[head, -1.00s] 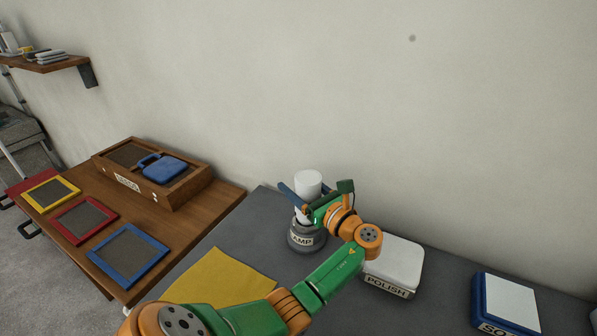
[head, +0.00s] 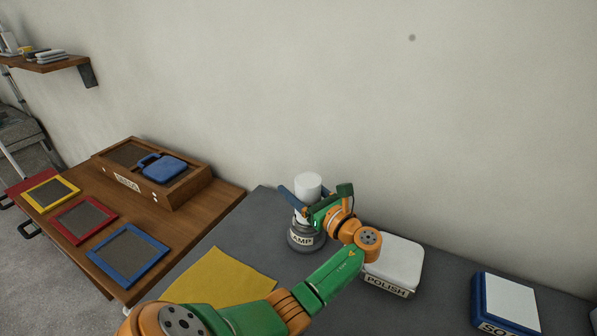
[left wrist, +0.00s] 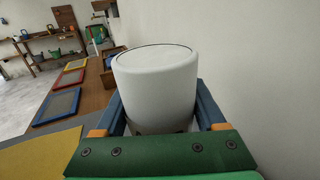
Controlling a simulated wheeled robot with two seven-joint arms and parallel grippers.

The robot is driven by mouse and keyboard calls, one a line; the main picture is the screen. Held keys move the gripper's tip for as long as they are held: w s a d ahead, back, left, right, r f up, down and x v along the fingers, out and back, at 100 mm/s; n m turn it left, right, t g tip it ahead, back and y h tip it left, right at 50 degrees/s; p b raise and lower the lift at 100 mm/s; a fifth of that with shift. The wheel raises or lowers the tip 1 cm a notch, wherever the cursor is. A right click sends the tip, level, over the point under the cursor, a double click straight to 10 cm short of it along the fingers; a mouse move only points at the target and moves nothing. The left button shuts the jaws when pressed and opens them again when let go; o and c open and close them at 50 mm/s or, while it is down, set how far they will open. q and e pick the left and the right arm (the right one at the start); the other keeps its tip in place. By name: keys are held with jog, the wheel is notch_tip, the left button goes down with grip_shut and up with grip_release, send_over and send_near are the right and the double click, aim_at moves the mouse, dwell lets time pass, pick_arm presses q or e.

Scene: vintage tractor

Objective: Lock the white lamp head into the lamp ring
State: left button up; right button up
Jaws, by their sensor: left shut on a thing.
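The white lamp head (head: 308,186) is a white cylinder standing upright over the grey lamp ring (head: 306,240), which carries a label partly reading "AMP". My left gripper (head: 303,203) is shut on the lamp head, with one blue finger showing on its left side. In the left wrist view the lamp head (left wrist: 155,85) sits between the two blue fingers, its flat top facing up. The lamp head's lower end and its seat in the ring are hidden by my gripper, so I cannot tell whether it is locked. My right gripper is not in view.
On the grey table (head: 330,290), a white POLISH box (head: 398,260) stands right of the ring and a blue-and-white box (head: 510,300) farther right. A yellow cloth (head: 220,278) lies at front left. The wall is close behind. A wooden table with coloured frames stands left.

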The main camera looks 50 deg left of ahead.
pick_arm(q)
jog(key=shift+f, duration=0.1)
grip_shut()
jog(key=shift+s+n+g, duration=0.25)
jog(key=shift+n+g, duration=0.4)
jog(key=shift+g, duration=0.35)
jog(key=shift+s+n+g, duration=0.2)
jog(key=shift+n+g, duration=0.45)
jog(key=shift+g, duration=0.35)
jog(key=o, duration=1.1)
grip_release()
